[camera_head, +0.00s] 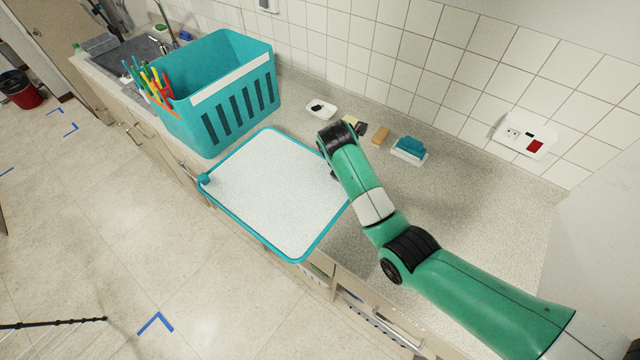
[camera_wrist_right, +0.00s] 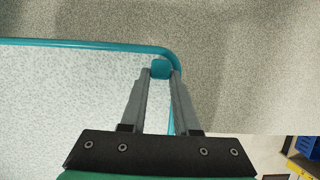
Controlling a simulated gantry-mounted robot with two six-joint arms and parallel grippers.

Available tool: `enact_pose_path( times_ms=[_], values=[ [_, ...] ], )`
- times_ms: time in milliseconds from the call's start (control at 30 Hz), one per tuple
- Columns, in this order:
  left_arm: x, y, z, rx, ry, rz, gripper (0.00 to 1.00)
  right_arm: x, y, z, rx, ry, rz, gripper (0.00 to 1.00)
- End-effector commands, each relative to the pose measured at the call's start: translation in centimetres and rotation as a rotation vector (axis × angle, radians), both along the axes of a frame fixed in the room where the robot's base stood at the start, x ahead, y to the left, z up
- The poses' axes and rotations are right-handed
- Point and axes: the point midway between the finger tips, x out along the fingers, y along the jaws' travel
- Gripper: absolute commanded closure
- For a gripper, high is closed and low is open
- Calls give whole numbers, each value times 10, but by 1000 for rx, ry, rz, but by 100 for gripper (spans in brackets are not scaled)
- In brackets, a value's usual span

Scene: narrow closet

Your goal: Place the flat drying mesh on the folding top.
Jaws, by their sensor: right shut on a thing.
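The flat drying mesh (camera_head: 270,190), a white panel in a teal frame, lies over the grey counter and juts past its front edge in the head view. It fills the left of the right wrist view (camera_wrist_right: 70,95). My right gripper (camera_wrist_right: 161,76) is shut on a small teal tab at the mesh's corner. In the head view my own arm mostly hides that grip. I cannot tell whether the mesh touches the counter. Part of a rack with a black bar and thin white rods (camera_head: 55,323) shows at the lower left; I cannot tell if it is the folding top. My left gripper is not in view.
A teal slotted basket (camera_head: 235,105) with colored sticks at its left stands beside the mesh. A white dish (camera_head: 320,109), sponges (camera_head: 381,136) and a blue brush on a tray (camera_head: 409,150) lie along the wall. Blue corner marks (camera_head: 155,324) are on the open floor.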

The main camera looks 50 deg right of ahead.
Motion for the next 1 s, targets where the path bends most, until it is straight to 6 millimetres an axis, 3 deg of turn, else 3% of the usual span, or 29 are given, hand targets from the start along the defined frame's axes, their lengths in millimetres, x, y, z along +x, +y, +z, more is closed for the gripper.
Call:
enact_pose_path(
  times_ms=[367,467,700,833,1000],
  values=[
    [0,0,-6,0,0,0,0,0,-6,-7,-1,-1,-4,100],
    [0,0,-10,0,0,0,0,1,-24,-16,-1,1,-8,100],
    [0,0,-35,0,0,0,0,7,-92,-49,0,1,-8,100],
    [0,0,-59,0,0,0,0,11,-114,-81,1,0,-4,100],
    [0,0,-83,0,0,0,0,13,-131,-99,-2,-4,-3,100]
  ],
)
